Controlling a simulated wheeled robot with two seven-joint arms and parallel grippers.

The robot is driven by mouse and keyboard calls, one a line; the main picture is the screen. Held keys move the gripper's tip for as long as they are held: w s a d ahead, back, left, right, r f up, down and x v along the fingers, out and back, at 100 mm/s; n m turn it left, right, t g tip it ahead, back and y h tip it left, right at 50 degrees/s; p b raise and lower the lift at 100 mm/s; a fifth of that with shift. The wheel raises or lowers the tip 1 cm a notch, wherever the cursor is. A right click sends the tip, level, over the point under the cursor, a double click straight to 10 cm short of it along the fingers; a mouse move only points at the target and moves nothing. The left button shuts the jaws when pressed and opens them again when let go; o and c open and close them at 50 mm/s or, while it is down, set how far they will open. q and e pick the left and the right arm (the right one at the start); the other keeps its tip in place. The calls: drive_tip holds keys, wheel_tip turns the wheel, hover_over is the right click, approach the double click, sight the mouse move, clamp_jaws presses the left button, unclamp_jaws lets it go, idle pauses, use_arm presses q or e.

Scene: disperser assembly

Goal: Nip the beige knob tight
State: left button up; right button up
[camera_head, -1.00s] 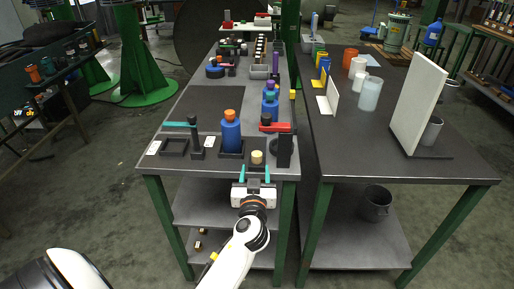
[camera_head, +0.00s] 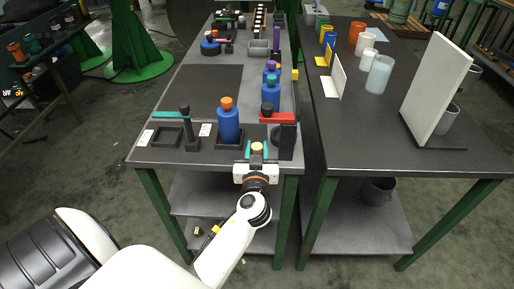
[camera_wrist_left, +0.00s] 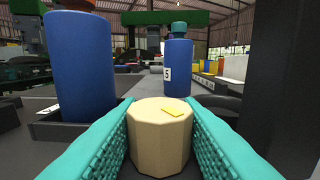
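The beige knob (camera_head: 257,147) is a short, faceted cylinder near the front edge of the left table. It fills the middle of the left wrist view (camera_wrist_left: 160,137), with a small yellow mark on its top. My left gripper (camera_head: 257,152) has its teal fingers on both sides of the knob. In the left wrist view the fingers (camera_wrist_left: 159,130) lie against its sides with no visible gap, so it looks shut on the knob. The knob's underside is hidden. My right gripper is not in view.
A blue bottle with an orange cap (camera_head: 228,122) stands in a dark holder just left of the knob. A black block (camera_head: 287,141) stands close on the right, beside a red piece (camera_head: 277,118).

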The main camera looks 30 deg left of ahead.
use_arm(q)
drive_tip(key=c, duration=0.5)
drive_tip(key=shift+o, duration=0.2)
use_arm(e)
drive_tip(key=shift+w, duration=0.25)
